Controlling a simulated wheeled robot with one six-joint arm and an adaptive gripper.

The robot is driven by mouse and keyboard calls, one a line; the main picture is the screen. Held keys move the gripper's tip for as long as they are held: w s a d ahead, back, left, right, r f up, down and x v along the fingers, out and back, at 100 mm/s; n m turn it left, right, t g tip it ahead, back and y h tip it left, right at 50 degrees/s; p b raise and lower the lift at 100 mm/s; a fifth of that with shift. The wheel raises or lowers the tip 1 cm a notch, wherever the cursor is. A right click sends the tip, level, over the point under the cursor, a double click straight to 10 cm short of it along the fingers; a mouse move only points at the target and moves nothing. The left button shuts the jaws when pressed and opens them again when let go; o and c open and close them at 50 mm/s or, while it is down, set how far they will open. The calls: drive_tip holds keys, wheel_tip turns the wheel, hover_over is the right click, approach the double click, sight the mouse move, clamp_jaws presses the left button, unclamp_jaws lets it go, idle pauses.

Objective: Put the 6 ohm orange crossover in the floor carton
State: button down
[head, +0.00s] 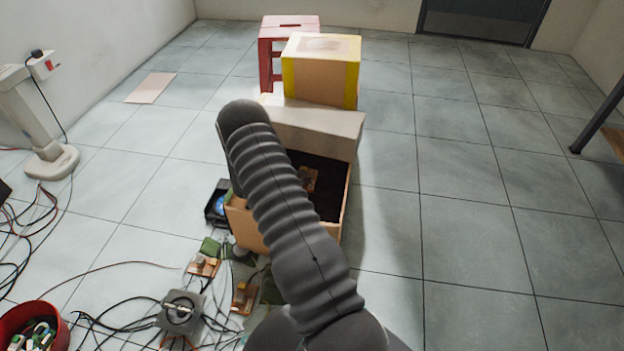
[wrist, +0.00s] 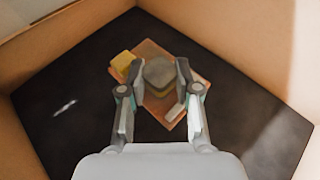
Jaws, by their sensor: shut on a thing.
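The floor carton (head: 246,227) stands open on the tiles in the middle of the head view, with a dark bottom inside. In the wrist view its cardboard walls (wrist: 237,35) surround my gripper (wrist: 160,92). My gripper is shut on a part of the orange crossover (wrist: 188,63), a flat orange board with a grey block and a yellow part on it. The board is inside the carton, low over the dark bottom; I cannot tell whether it touches it. In the head view my arm hides much of the carton, and a bit of board shows inside (head: 309,178). The ohm marking is not readable.
Other boards (head: 203,266) and (head: 243,298) lie in front of the carton among loose cables and a grey device (head: 181,312). A red bin (head: 34,326) stands at lower left. A yellow-edged box (head: 320,75) and pink stool (head: 270,45) stand behind.

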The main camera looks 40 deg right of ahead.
drive_tip(key=shift+f+x, duration=0.25)
drive_tip(key=shift+x, duration=1.1)
drive_tip(key=shift+f+x, duration=0.2)
drive_tip(key=shift+x, duration=1.1)
drive_tip(key=shift+a+f+b, duration=0.25)
drive_tip(key=shift+f+b, duration=0.4)
drive_tip(key=shift+b, duration=0.25)
drive_tip(key=c, duration=0.8)
unclamp_jaws()
drive_tip(key=shift+r, duration=0.1)
